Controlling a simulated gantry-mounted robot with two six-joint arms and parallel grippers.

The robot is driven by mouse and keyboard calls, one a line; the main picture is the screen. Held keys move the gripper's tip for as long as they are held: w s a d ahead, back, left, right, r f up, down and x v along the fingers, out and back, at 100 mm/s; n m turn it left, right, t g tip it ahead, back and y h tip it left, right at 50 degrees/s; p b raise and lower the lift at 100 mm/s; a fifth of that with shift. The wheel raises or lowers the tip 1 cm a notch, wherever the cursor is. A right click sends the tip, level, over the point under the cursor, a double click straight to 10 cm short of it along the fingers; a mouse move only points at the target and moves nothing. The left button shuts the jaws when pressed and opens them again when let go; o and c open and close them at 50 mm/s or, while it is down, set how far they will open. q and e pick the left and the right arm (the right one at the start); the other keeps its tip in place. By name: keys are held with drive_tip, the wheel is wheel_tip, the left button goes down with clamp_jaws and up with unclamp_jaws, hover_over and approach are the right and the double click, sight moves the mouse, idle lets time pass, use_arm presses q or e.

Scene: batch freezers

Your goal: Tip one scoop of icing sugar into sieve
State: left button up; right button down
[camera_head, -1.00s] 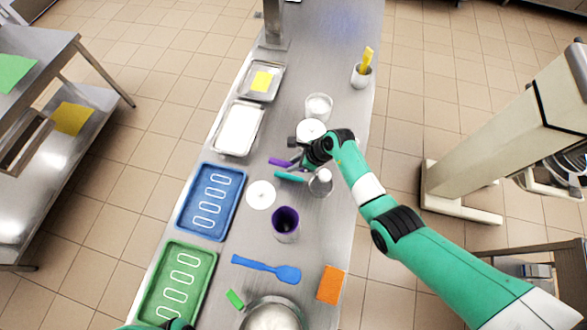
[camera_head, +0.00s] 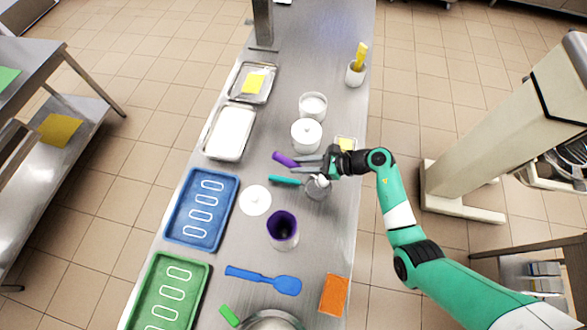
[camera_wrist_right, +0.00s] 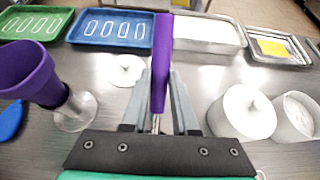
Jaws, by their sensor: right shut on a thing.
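My right gripper (camera_head: 318,165) is shut on a purple-handled tool, seemingly the scoop (camera_head: 286,159); its handle points left in the head view. In the right wrist view the purple handle (camera_wrist_right: 162,60) rises from between the fingers, and its thin metal shank shows there. The scoop's bowl is mostly hidden by the gripper. A sieve with a teal handle (camera_head: 286,181) lies just below the gripper in the head view, its grey round part (camera_head: 318,188) partly covered. Whether the scoop touches it, I cannot tell. My left gripper is not in view.
A white lidded pot (camera_head: 306,136) and a glass jar of white contents (camera_head: 312,106) stand behind. A purple funnel-like cup (camera_head: 282,228) and white disc (camera_head: 255,200) stand nearer. Blue (camera_head: 201,238) and green (camera_head: 140,310) trays line the left. A blue spatula (camera_head: 265,279) lies in front.

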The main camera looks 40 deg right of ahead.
drive_tip(key=shift+s+d+r+t+y+b, duration=0.3)
drive_tip(key=shift+s+d+t+y+b, duration=0.4)
drive_tip(key=shift+b, duration=1.05)
drive_tip(key=shift+s+d+r+t+y+b, duration=0.4)
drive_tip(key=shift+s+t+y+b, duration=0.4)
drive_tip(key=shift+b, duration=0.9)
drive_tip(key=shift+s+d+r+t+y+b, duration=0.2)
drive_tip(key=shift+s+d+t+y+b, duration=0.55)
drive_tip(key=shift+b, duration=1)
drive_tip(key=shift+r+t+b, duration=0.2)
drive_tip(key=shift+t+b, duration=0.15)
drive_tip(key=shift+b, duration=0.05)
drive_tip(key=shift+d+r, duration=0.1)
drive_tip(key=shift+r, duration=0.05)
